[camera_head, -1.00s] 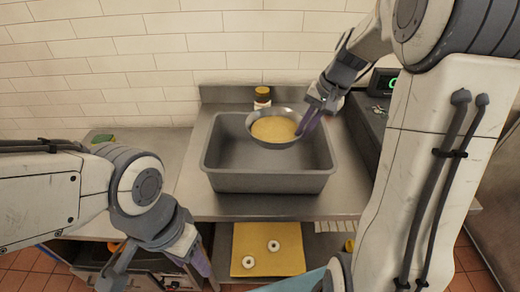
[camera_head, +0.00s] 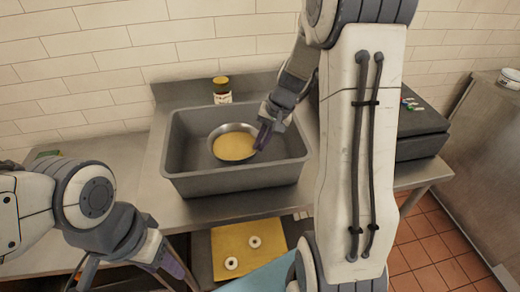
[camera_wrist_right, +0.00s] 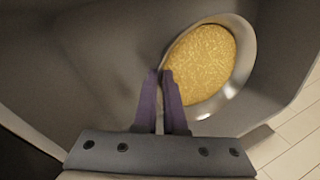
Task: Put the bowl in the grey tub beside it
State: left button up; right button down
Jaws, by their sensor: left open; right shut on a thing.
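The metal bowl (camera_head: 218,133) holds a yellow, grainy filling and is inside the outline of the grey tub (camera_head: 178,183). My right gripper (camera_head: 262,138) is shut on the bowl's right rim. In the right wrist view the purple fingers (camera_wrist_right: 162,88) pinch the rim of the bowl (camera_wrist_right: 247,45), with the tub's grey wall around it. I cannot tell whether the bowl touches the tub floor. My left gripper (camera_head: 128,275) is open and empty at the lower left, apart from the tub, partly cut off by the frame edge.
A jar with a brown lid (camera_head: 221,90) stands behind the tub. A dark appliance (camera_head: 410,125) stands right of the tub. Below, a yellow board (camera_head: 225,240) carries two white rings (camera_head: 254,242).

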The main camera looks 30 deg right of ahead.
aim_at(255, 162)
jog(key=shift+f, duration=1.35)
jog(key=shift+f, duration=0.1)
jog(key=c, duration=1.4)
grip_release()
jog(key=shift+f+b, duration=0.15)
jog(key=shift+b, duration=0.15)
jog(key=o, duration=0.4)
